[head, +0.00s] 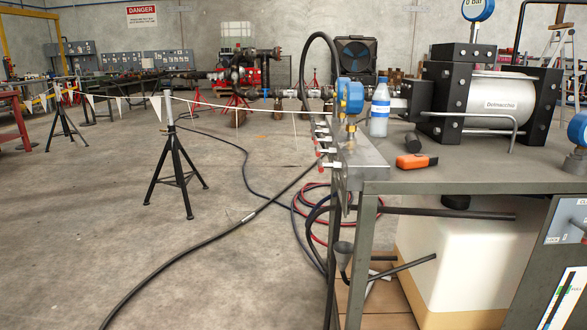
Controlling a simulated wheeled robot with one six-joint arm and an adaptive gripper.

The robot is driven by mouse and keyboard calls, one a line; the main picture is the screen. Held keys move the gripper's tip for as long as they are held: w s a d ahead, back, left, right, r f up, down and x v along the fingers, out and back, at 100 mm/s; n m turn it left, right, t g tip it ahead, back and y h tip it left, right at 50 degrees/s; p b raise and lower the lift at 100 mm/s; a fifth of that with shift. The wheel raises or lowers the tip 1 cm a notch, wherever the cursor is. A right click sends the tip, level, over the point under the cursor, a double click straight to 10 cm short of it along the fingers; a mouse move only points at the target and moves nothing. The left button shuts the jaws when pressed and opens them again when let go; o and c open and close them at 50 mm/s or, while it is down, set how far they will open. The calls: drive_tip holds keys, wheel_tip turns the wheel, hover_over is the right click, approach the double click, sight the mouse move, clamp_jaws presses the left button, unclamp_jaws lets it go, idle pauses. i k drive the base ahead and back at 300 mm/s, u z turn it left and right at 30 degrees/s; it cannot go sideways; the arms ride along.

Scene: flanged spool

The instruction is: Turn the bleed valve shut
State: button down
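A metal manifold block (358,155) sits at the left edge of the workbench (470,172). Several small valves (328,151) with pale stems and red parts stick out from its left side in a row. I cannot tell which one is the bleed valve, or whether any is open or shut. A blue-cased gauge (350,95) stands on the manifold on a brass fitting; its face is turned away. My gripper does not show in the head view.
A bottle (380,108), an orange-and-black tool (416,161) and a black-ended pump (490,102) are on the bench. Red and dark hoses (310,200) lie beside and below it. A black tripod stand (176,165) holds a bunting line. Open concrete floor lies at left.

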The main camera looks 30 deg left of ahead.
sight(321, 166)
drive_tip(key=u, duration=0.6)
drive_tip(key=i, duration=0.75)
drive_tip(key=z, duration=0.45)
drive_tip(key=k, duration=1)
drive_tip(key=u, duration=1.25)
